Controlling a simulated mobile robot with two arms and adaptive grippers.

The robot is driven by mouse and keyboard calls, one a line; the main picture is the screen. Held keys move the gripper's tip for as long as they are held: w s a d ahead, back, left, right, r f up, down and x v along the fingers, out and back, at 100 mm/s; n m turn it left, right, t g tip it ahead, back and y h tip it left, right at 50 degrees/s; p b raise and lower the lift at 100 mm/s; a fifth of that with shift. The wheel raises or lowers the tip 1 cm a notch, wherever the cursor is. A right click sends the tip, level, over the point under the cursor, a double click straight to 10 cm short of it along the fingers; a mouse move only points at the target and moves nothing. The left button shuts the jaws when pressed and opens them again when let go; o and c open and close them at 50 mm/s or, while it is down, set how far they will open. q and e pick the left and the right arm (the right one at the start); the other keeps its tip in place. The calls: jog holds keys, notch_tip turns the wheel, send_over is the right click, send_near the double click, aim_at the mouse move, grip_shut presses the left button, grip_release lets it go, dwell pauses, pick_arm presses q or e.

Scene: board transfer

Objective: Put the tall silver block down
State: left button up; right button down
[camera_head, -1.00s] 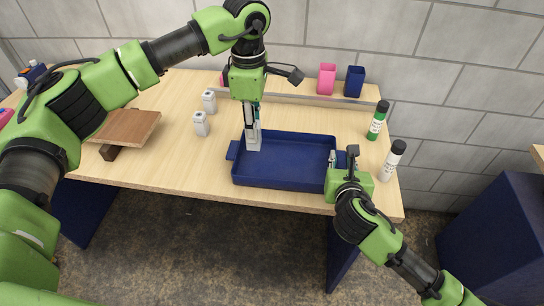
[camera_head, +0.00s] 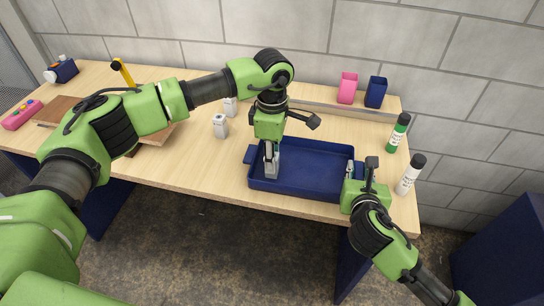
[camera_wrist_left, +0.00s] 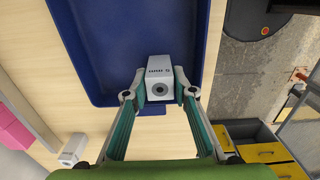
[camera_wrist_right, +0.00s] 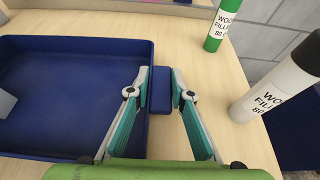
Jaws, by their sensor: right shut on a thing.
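The tall silver block (camera_head: 272,165) stands at the left end of the blue tray (camera_head: 318,150). In the left wrist view the block (camera_wrist_left: 159,72) sits between the fingertips of my left gripper (camera_wrist_left: 160,88), close on both sides. I cannot tell whether they press on it. In the head view my left gripper (camera_head: 271,148) comes down on the block from above. My right gripper (camera_wrist_right: 161,92) is shut on the tray's right handle (camera_wrist_right: 161,100). In the head view my right gripper (camera_head: 352,172) is at the tray's right end. The block's underside is hidden.
Another silver block (camera_head: 220,126) stands left of the tray, with one more behind it, partly hidden by my arm. Pink (camera_head: 347,88) and blue (camera_head: 375,92) cups stand at the back.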

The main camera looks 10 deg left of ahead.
pick_arm(q)
jog(key=shift+o, duration=0.8)
jog(key=shift+r, duration=0.15)
notch_tip(320, 180, up, 12)
pick_arm(e)
jog(key=c, duration=1.7)
grip_release()
